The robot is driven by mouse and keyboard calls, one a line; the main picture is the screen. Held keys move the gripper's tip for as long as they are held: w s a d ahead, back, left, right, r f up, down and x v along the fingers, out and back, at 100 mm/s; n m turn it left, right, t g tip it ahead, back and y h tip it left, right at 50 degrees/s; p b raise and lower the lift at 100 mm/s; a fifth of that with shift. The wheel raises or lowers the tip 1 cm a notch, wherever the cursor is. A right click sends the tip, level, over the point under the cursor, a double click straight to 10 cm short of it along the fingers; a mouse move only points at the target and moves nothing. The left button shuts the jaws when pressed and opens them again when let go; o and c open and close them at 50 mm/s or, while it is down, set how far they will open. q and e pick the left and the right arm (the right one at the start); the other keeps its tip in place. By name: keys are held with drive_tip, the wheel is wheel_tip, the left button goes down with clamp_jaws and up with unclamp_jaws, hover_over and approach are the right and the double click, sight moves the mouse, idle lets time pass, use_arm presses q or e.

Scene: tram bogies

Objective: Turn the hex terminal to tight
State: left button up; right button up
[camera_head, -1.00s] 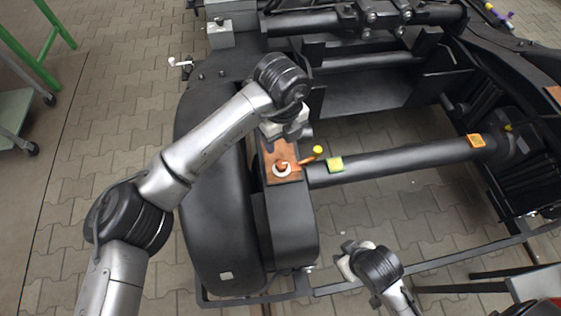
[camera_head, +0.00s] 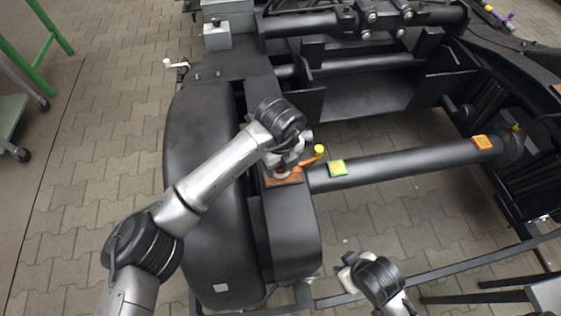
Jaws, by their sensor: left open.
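The terminal's copper-brown plate (camera_head: 296,179) lies on top of the black bogie frame beside the big wheel. A white round washer (camera_head: 282,176) shows on it, mostly covered. An orange lever (camera_head: 307,160) with a yellow end (camera_head: 320,150) sticks out to the right from there. My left gripper (camera_head: 281,166) is open directly over the terminal and hides the hex part. I cannot tell whether its fingers touch it. My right gripper (camera_head: 347,278) is low in the picture, clear of the terminal, and its jaws are too small to judge.
The black wheel (camera_head: 205,200) stands left of the terminal. A grey box (camera_head: 217,36) sits at the back. Open paving lies between the bars.

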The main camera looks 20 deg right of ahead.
use_arm(q)
drive_tip(key=shift+c, duration=0.4)
drive_tip(key=c, duration=0.8)
drive_tip(key=shift+r+m+p, duration=0.15)
drive_tip(key=shift+m+p, duration=0.65)
drive_tip(key=shift+m, duration=0.4)
drive_tip(key=shift+c, duration=0.2)
drive_tip(key=m+p, duration=0.1)
drive_tip(key=m, duration=0.1)
drive_tip(key=shift+m, duration=0.3)
drive_tip(key=m, duration=0.2)
drive_tip(key=shift+m+p, duration=0.3)
drive_tip(key=shift+m, duration=0.1)
drive_tip(key=m, duration=0.3)
drive_tip(key=shift+m, duration=0.3)
drive_tip(key=m, duration=0.4)
drive_tip(key=shift+m, duration=1)
